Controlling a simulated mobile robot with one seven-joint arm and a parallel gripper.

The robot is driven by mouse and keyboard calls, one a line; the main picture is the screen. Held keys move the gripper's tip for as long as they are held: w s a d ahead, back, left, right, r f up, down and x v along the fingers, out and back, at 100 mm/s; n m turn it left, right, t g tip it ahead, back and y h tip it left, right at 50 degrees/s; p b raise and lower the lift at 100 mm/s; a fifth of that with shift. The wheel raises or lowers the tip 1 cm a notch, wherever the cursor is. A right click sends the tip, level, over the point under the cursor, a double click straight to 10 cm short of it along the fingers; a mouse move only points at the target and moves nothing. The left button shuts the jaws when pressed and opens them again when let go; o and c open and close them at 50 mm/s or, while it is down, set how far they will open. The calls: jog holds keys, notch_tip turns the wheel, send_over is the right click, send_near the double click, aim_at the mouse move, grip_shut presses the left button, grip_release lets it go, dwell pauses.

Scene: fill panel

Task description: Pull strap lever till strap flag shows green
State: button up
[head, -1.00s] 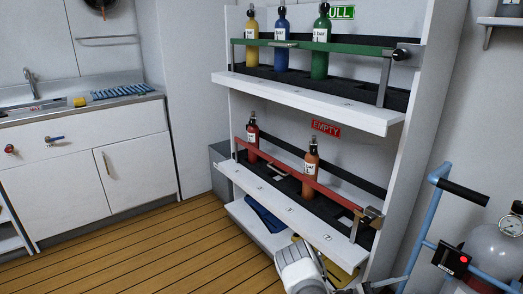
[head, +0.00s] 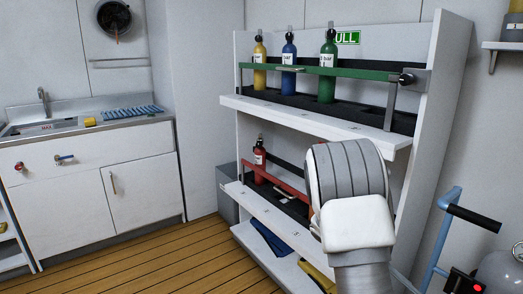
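A blue-framed trolley (head: 441,222) stands at the right, with a grey cylinder (head: 494,272) cut off by the picture edge. A black box (head: 459,283) with a small red spot (head: 477,288) sits on it at the bottom edge. I cannot tell whether the red spot is the strap flag. No strap lever can be made out with certainty; the lower trolley is out of the picture. My white and grey arm fills the lower middle, in front of the rack. My gripper is not in view.
A white rack (head: 300,118) holds yellow, blue and green bottles behind a green bar (head: 350,71) with a black knob (head: 405,78). Below, a red bottle (head: 259,155) stands behind a red bar (head: 279,176). A sink counter (head: 80,127) is at left; the wooden floor (head: 170,265) is clear.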

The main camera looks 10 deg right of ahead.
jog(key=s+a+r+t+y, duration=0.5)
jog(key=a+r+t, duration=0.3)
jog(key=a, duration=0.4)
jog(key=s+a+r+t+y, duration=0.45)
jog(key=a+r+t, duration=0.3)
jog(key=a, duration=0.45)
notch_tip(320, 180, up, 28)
jog(key=p, duration=2.8)
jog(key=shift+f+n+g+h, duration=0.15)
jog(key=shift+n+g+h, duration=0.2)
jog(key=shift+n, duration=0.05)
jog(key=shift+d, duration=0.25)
